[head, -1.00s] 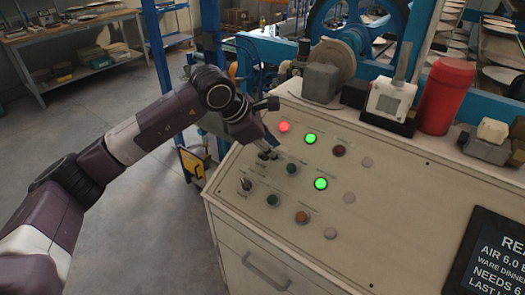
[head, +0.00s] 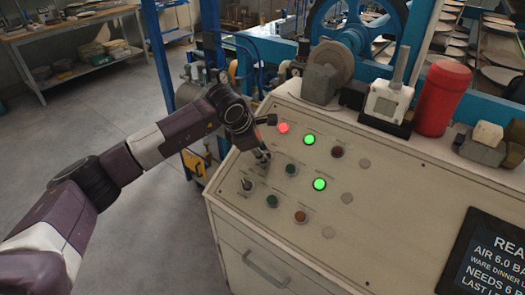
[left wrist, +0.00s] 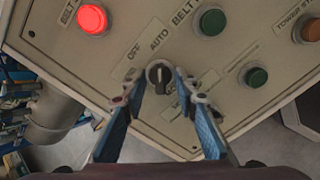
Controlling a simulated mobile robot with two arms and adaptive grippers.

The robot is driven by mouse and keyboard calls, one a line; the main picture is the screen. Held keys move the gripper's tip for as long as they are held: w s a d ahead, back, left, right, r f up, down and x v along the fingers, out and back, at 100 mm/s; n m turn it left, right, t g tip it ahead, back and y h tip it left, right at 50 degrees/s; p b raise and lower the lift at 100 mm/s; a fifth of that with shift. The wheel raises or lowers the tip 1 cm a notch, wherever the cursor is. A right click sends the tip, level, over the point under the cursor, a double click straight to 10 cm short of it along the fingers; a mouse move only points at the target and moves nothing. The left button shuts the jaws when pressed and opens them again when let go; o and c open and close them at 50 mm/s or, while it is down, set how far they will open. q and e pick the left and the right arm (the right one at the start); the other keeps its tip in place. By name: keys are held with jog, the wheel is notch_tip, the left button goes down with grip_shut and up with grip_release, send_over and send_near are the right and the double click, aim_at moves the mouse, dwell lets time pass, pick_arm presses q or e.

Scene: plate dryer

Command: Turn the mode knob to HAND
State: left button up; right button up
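The mode knob (left wrist: 158,75), a round selector with a dark bar handle, shows in the left wrist view on the cream control panel (head: 390,195). OFF and AUTO are printed beside it; I cannot read a HAND label. The bar runs nearly up and down in that picture. My left gripper (left wrist: 160,92) is open, with one blue-backed finger on each side of the knob. Whether the fingertips touch it I cannot tell. In the head view my left gripper (head: 263,156) is at the panel's left part and hides the knob. My right gripper is out of view.
A red lamp (head: 283,127), green lamps (head: 309,140) and several buttons lie close by. A small lever switch (head: 246,184) is nearer the front edge. A dark screen (head: 495,255) is at right.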

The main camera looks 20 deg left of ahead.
pick_arm(q)
jog(key=shift+c, duration=0.3)
grip_shut()
